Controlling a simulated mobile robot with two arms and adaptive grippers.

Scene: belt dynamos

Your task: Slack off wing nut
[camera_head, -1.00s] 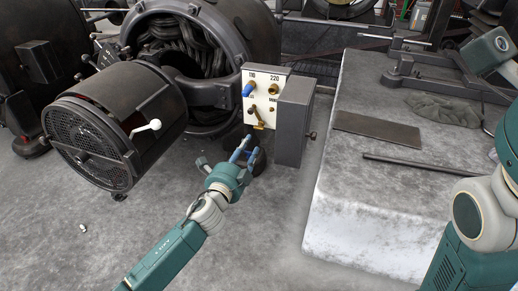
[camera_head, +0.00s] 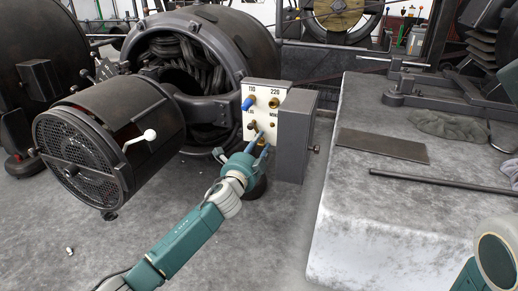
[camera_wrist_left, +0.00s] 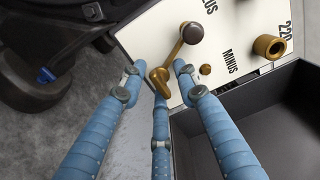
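A white terminal panel (camera_head: 263,103) marked 110 and 220 stands beside the open drum. In the left wrist view, a cranked brass piece with a dark round knob (camera_wrist_left: 180,52) sticks out from the panel (camera_wrist_left: 252,22) near the word MINUS. I cannot tell whether this is the wing nut. My left gripper (camera_head: 260,143) is at the panel's lower part. In the left wrist view its blue fingers (camera_wrist_left: 158,72) are spread around the brass piece, with gaps showing and no clear contact. The fingers partly hide the panel's lower part in the head view. My right gripper is out of view.
A grey box (camera_head: 294,138) adjoins the panel on the right. A mesh-ended cylinder (camera_head: 110,140) with a white-knobbed lever stands left. A stone block (camera_head: 350,215) at right bears a flat plate (camera_head: 382,145) and a bar (camera_head: 440,181). The floor in front is mostly clear.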

